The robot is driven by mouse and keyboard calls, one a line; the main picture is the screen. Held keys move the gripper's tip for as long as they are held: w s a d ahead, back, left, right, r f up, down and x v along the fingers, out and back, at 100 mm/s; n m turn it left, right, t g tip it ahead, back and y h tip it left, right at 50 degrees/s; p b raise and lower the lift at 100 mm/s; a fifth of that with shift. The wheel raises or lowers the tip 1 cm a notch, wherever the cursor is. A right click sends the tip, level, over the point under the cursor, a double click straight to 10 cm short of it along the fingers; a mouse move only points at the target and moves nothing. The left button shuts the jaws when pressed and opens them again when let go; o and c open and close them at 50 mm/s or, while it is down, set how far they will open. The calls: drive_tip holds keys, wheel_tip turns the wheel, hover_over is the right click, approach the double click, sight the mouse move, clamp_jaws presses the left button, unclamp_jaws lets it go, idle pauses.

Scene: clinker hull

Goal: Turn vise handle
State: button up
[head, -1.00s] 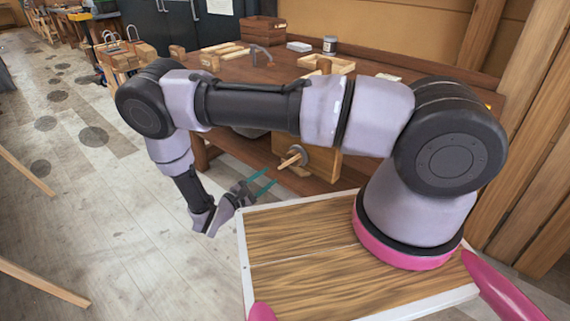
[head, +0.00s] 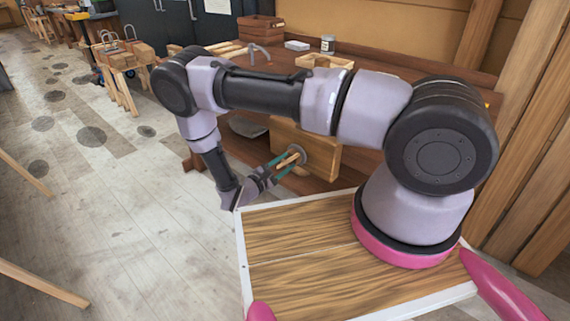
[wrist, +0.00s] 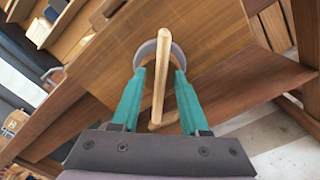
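The vise handle is a light wooden bar (wrist: 161,72) that runs between my gripper's two teal fingers in the wrist view. Behind it is a round grey hub (wrist: 149,48) on the vise's wooden jaw (wrist: 205,40). In the head view the handle (head: 291,159) and the jaw (head: 290,138) show at the front of the workbench. My gripper (head: 285,163) reaches the handle from the lower left. Its fingers (wrist: 158,95) are open, one on each side of the bar, with visible gaps.
The workbench (head: 385,90) carries a wooden tray (head: 328,62), a can (head: 328,44) and a crate (head: 261,30). A leaning timber wall stands at the right. The floor (head: 110,210) at the left is mostly clear, with loose boards at its edge.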

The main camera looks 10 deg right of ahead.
clamp_jaws()
drive_tip(key=shift+m, duration=0.4)
drive_tip(key=m, duration=0.3)
drive_tip(key=shift+s+f+m, duration=0.1)
drive_tip(key=shift+f+m, duration=0.05)
drive_tip(key=shift+m, duration=0.25)
drive_tip(key=shift+f+m, duration=0.2)
drive_tip(key=shift+m, duration=1.8)
drive_tip(key=shift+s+f, duration=0.1)
drive_tip(key=shift+s, duration=0.05)
drive_tip(key=shift+o, duration=0.9)
unclamp_jaws()
